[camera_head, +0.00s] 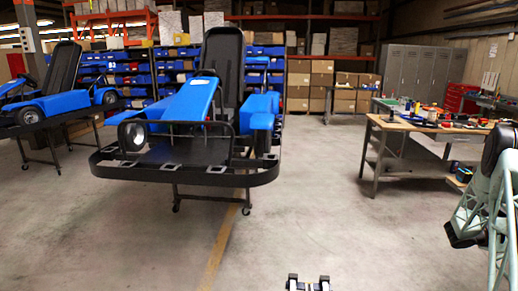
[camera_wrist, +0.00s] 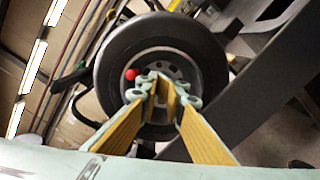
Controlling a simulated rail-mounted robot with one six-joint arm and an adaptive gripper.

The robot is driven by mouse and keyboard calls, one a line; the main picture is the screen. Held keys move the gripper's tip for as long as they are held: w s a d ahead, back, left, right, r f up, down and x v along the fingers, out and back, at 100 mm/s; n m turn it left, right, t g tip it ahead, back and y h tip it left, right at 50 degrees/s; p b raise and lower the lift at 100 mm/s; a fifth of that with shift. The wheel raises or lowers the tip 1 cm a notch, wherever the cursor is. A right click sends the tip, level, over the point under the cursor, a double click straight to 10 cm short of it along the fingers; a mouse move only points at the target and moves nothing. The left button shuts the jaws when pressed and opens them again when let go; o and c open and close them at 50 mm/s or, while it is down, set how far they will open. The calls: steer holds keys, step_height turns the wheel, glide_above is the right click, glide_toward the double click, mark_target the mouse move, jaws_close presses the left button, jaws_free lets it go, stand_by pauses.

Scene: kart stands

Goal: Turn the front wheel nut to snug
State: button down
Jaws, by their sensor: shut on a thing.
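The wheel (camera_wrist: 112,62) fills the middle of the wrist view, a black tyre around a grey rim (camera_wrist: 183,72) with holes. My gripper (camera_wrist: 164,84) is in front of the wheel's hub, its two tan-padded fingers close together at the tips. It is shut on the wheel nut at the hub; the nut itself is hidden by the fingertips. A small red round piece (camera_wrist: 131,74) shows on the left of the rim, beside the fingers. In the head view my arm shows at the right edge and the gripper is out of frame.
A dark bar (camera_wrist: 255,85) runs diagonally right of the wheel. In the head view a blue kart (camera_head: 190,103) stands on a wheeled stand, with another kart (camera_head: 55,100) at left. A workbench (camera_head: 400,124) with tools stands right. The floor between is clear.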

steer(key=shift+s+f+b, duration=0.35)
steer(key=shift+f+b, duration=0.45)
steer(key=shift+b, duration=1.05)
stand_by(0.3)
steer(key=shift+s, duration=0.15)
steer(key=shift+s+a+r, duration=0.1)
steer(key=shift+s+a, duration=0.05)
steer(key=shift+a, duration=0.05)
stand_by(0.6)
steer(key=a, duration=0.5)
steer(key=shift+w+a, duration=0.3)
steer(key=shift+a, duration=0.05)
steer(key=shift+r, duration=0.1)
stand_by(0.4)
